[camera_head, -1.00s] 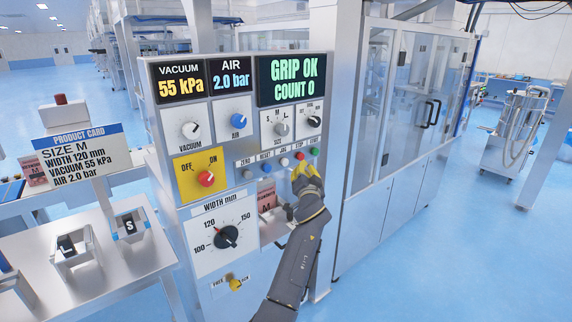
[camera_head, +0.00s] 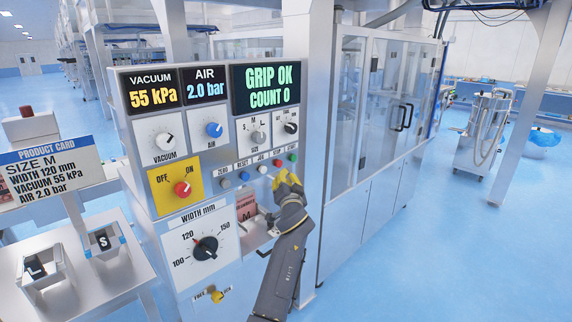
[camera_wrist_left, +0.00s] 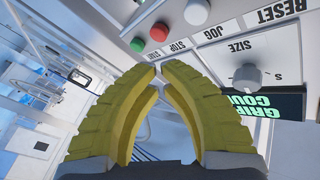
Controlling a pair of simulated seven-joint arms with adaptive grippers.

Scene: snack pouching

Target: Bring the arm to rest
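My left gripper (camera_head: 287,177) with yellow ribbed fingers is in front of the control panel (camera_head: 262,216), just below the red stop button (camera_head: 277,163) and green start button (camera_head: 294,158). In the left wrist view its fingertips (camera_wrist_left: 159,70) come together with nothing between them. The red button (camera_wrist_left: 159,32) and green button (camera_wrist_left: 138,45) show beyond them, uncovered. The display (camera_head: 267,86) reads GRIP OK, COUNT 0. A pink strawberry M pouch (camera_head: 246,206) shows in a panel opening, left of the gripper. My right gripper is not in view.
The panel carries a red on/off knob (camera_head: 183,189), a width dial (camera_head: 205,248) and a yellow knob (camera_head: 217,296). A table (camera_head: 100,290) with S (camera_head: 103,240) and L (camera_head: 38,270) holders stands left.

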